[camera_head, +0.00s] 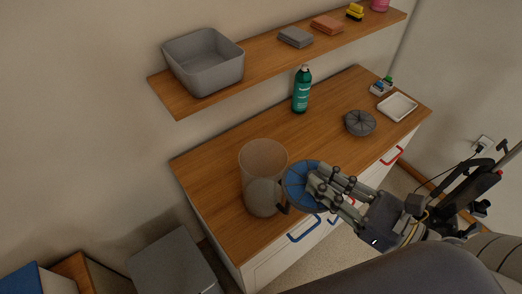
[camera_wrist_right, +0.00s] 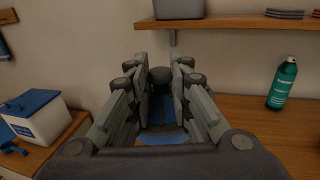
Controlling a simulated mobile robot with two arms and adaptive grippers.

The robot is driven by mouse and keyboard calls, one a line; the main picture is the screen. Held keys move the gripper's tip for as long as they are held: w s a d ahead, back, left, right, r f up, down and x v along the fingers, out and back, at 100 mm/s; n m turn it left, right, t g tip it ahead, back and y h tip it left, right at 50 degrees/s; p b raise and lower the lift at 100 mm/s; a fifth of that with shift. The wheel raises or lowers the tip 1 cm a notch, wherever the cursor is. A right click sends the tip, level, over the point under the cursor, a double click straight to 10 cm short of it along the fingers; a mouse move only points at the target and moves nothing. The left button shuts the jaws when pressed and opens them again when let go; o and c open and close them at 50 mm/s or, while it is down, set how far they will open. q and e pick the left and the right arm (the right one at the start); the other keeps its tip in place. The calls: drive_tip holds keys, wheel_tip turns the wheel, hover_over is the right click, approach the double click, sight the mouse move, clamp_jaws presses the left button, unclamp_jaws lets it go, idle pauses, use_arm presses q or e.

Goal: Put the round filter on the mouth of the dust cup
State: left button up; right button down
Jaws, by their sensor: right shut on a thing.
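The dust cup (camera_head: 262,184) is a tall, clear brownish cylinder. It stands upright with its mouth up near the left front of the wooden counter. My right gripper (camera_head: 318,186) is shut on a blue round disc with radial ribs, which I take for the round filter (camera_head: 296,184). The disc is just right of the cup in the head view; I cannot tell if they touch. In the right wrist view, a blue part of the filter (camera_wrist_right: 163,138) shows between the fingers. My left gripper is not in view.
A dark grey ribbed round piece (camera_head: 360,122), a green bottle (camera_head: 301,90) and a white tray (camera_head: 397,106) are on the counter (camera_head: 222,155). A wall shelf (camera_head: 262,66) above holds a grey bin (camera_head: 203,62). The counter between cup and bottle is clear.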

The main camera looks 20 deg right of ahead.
sight(315, 173)
drive_tip(key=x, duration=0.3)
drive_tip(key=shift+w+d+f+b, duration=0.15)
drive_tip(key=shift+d+f+b, duration=0.1)
drive_tip(key=shift+b, duration=0.15)
drive_tip(key=x, duration=0.1)
drive_tip(key=b+x, duration=0.1)
drive_tip(key=x, duration=0.1)
drive_tip(key=shift+w+d+f, duration=0.15)
drive_tip(key=shift+d, duration=0.15)
use_arm(q)
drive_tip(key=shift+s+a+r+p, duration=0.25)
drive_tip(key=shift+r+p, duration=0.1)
drive_tip(key=shift+p, duration=0.95)
use_arm(e)
drive_tip(key=w+a+f, duration=0.3)
drive_tip(key=w+f, duration=0.1)
drive_tip(key=w, duration=0.3)
drive_tip(key=shift+w+a, duration=0.35)
drive_tip(key=shift+f, duration=0.1)
drive_tip(key=shift+f, duration=0.2)
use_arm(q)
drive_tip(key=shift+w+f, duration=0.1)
use_arm(e)
drive_tip(key=c, duration=1.5)
unclamp_jaws()
drive_tip(key=shift+o, duration=0.2)
